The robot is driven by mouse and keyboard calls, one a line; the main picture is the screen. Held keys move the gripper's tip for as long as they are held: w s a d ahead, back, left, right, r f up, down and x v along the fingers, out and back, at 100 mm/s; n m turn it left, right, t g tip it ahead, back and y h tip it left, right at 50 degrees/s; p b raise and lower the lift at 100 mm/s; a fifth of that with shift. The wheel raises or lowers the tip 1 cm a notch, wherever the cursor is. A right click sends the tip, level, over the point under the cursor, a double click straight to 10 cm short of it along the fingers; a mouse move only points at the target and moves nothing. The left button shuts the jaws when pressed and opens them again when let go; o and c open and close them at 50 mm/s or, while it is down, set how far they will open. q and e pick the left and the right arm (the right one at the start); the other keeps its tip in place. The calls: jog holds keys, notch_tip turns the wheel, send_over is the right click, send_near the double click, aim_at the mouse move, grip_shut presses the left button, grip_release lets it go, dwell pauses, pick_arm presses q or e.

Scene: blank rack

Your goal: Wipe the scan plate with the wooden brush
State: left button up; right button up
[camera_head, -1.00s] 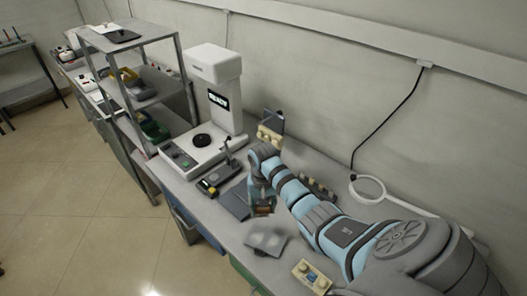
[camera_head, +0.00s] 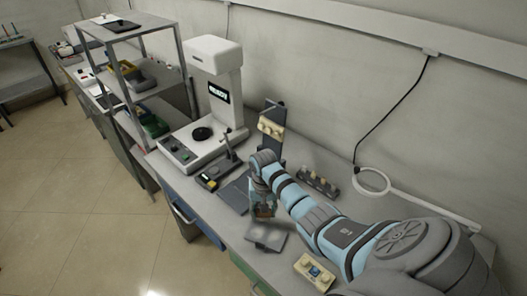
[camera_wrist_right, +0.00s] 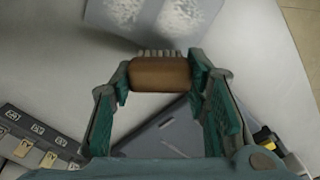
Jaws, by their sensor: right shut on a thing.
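My right gripper (camera_head: 262,210) is shut on the wooden brush, a brown block with pale bristles, clear in the right wrist view (camera_wrist_right: 160,75). The brush is small and partly hidden by the fingers in the head view. The scan plate (camera_head: 265,237) is a grey plate on the bench, just in front of the gripper. In the right wrist view the plate (camera_wrist_right: 147,38) is cut off at the top edge and bears two whitish speckled patches. The bristles point toward it; I cannot tell whether they touch. My left gripper is not in view.
A dark flat pad (camera_head: 235,193) and a small device (camera_head: 215,175) lie left of the gripper. A white scanner (camera_head: 213,100) stands behind. A row of small parts (camera_head: 318,183) and a cream box with knobs (camera_head: 314,271) are near my arm. A ring lamp (camera_head: 371,181) is at right.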

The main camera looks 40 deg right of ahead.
jog(key=shift+f+b, duration=0.6)
jog(key=shift+f, duration=0.45)
jog(key=shift+r, duration=0.1)
